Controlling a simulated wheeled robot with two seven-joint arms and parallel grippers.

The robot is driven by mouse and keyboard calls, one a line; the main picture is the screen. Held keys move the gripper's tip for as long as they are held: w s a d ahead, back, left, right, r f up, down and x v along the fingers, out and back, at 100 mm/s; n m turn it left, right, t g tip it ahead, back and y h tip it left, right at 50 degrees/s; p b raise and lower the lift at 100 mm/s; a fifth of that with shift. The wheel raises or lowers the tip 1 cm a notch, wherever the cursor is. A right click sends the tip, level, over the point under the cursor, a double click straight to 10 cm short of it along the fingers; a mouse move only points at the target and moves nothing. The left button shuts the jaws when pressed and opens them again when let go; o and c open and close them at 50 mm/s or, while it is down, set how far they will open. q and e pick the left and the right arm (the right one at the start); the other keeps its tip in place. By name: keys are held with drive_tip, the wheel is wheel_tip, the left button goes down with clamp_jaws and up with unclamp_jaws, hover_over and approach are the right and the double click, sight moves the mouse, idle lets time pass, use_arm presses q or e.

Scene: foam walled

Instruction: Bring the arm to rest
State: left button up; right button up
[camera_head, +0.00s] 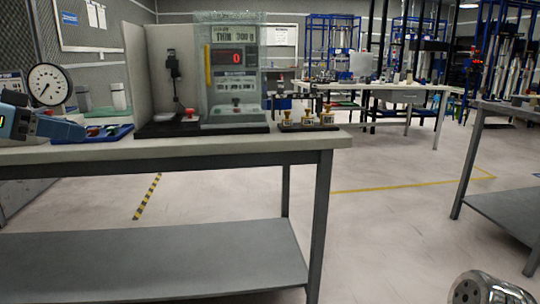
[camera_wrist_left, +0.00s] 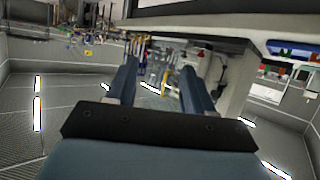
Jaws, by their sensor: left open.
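My left gripper (camera_head: 76,130) comes in at the left edge of the head view, its blue-grey fingers pointing right. It appears in front of the left end of the workbench (camera_head: 230,148), close to the blue tray (camera_head: 112,135); I cannot tell its exact height or distance. In the left wrist view the gripper (camera_wrist_left: 158,62) shows two fingers apart with nothing between them. That view is turned over, with the bench edge along the top.
On the bench stand a dial gauge (camera_head: 48,85), a clear-walled machine with a red display (camera_head: 235,58), a grey panel (camera_head: 150,70) and small brass-coloured pieces (camera_head: 307,120). Another table (camera_head: 475,140) stands at the right. The floor between (camera_head: 390,190) is clear.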

use_arm(q)
drive_tip(key=w+f+n+g+y+p, duration=0.1)
drive_tip(key=w+f+n, duration=0.2)
drive_tip(key=w+f, duration=0.45)
drive_tip(key=w+f+n+g, duration=0.15)
drive_tip(key=w+f, duration=0.35)
drive_tip(key=f, duration=0.6)
drive_tip(key=w+d+f+n+g+y+p, duration=0.15)
drive_tip(key=d+f, duration=0.35)
drive_tip(key=f, duration=0.9)
drive_tip(key=d+f+n+g+y, duration=0.1)
drive_tip(key=d+f+n, duration=0.25)
drive_tip(key=f, duration=0.95)
drive_tip(key=s+d+f+g+p, duration=0.1)
drive_tip(key=s+d+f+g, duration=0.1)
drive_tip(key=s+d+f, duration=0.45)
drive_tip(key=s+d+f+g, duration=0.1)
drive_tip(key=s+d+f, duration=0.3)
drive_tip(key=f, duration=0.6)
drive_tip(key=s+d+f+g, duration=0.1)
drive_tip(key=s+d+f, duration=0.2)
drive_tip(key=s+d, duration=0.2)
drive_tip(key=s+d+f+p, duration=0.1)
drive_tip(key=s+d+f, duration=0.2)
drive_tip(key=s, duration=0.9)
drive_tip(key=shift+d+f+g, duration=0.3)
drive_tip(key=shift+d+g, duration=0.1)
drive_tip(key=shift+d, duration=0.6)
